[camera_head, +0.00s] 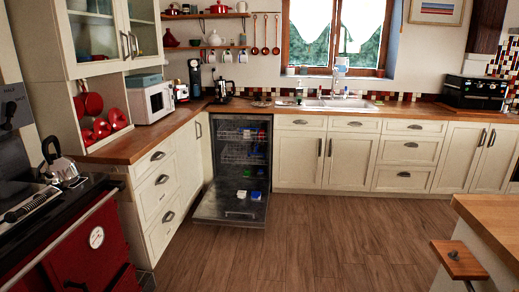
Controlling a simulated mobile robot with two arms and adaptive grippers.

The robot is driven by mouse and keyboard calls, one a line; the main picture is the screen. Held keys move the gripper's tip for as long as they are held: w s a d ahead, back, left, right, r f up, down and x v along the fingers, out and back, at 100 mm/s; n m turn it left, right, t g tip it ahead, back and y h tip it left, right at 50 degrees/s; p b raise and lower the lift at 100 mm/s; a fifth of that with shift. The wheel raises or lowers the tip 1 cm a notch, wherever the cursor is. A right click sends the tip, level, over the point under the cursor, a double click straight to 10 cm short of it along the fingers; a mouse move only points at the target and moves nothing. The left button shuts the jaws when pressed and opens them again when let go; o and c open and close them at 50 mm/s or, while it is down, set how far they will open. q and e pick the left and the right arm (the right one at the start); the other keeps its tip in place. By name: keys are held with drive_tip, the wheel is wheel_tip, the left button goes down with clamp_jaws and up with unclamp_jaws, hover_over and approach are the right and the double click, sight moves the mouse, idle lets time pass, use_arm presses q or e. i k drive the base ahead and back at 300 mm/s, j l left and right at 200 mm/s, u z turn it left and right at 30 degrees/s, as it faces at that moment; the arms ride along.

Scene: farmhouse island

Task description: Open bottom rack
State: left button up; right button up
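The dishwasher (231,206) stands between the cream cabinets left of the sink, with its dark door folded down toward the floor. Wire racks (241,153) show inside, dim and small; they look pushed in. The bottom rack is hard to make out in the dark lower part. Small blue and white items (256,196) and a blue-white one (241,194) show at the door's inner face. Other small coloured items (248,173) show in the lower interior. Neither of my grippers is in view.
Open wooden floor (305,237) lies before the dishwasher. A red stove with a kettle (57,165) stands at left. A wooden-topped island (497,216) with a stool (458,260) is at right. The sink (335,103) is beyond the dishwasher, to its right.

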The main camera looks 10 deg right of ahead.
sight(254, 151)
drive_tip(key=i+l+z, duration=0.3)
drive_tip(key=i, duration=0.15)
drive_tip(key=i+l+z, duration=0.2)
drive_tip(key=i+z, duration=0.45)
drive_tip(key=i, duration=0.25)
drive_tip(key=i+l, duration=0.15)
drive_tip(key=i, duration=1.7)
drive_tip(key=i+u, duration=0.15)
drive_tip(key=i, duration=0.5)
drive_tip(key=i+l+u, duration=0.1)
drive_tip(key=i, duration=0.55)
drive_tip(key=l, duration=0.1)
